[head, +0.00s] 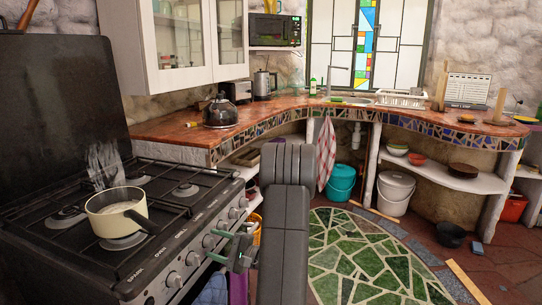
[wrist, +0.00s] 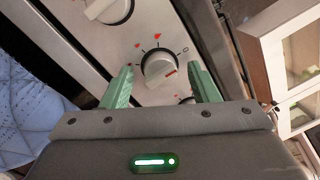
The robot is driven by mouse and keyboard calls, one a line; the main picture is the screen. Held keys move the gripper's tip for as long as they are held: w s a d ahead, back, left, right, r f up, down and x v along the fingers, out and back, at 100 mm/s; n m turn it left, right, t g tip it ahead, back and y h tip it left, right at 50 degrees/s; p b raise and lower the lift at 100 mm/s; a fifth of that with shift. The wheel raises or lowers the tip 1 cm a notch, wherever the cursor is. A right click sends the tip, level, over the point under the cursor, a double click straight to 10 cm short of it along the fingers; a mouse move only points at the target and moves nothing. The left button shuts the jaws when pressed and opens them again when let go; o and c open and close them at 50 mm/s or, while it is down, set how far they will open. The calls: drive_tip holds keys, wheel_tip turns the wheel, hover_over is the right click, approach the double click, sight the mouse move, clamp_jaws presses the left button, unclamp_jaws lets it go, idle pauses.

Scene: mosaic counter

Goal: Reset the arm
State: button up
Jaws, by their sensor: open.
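My gripper (wrist: 160,85) is open, with its two green fingers apart on either side of a stove knob (wrist: 159,68) in the wrist view. I cannot tell whether the fingers touch the knob. In the head view my gripper (head: 225,247) is at the stove's front panel, low in the middle of the picture. My dark grey arm rises in front of the camera and hides part of the counter and floor behind it.
A black stove (head: 68,250) stands at the left with a cream pot (head: 117,212) steaming on a burner. A kettle (head: 220,113) sits on the curved counter (head: 170,127). Teal (head: 341,183) and white (head: 395,193) buckets stand below. The green mosaic floor (head: 360,260) at right is open.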

drive_tip(key=shift+w+n+g, duration=0.1)
drive_tip(key=shift+n+g, duration=0.4)
drive_tip(key=shift+n, duration=4.4)
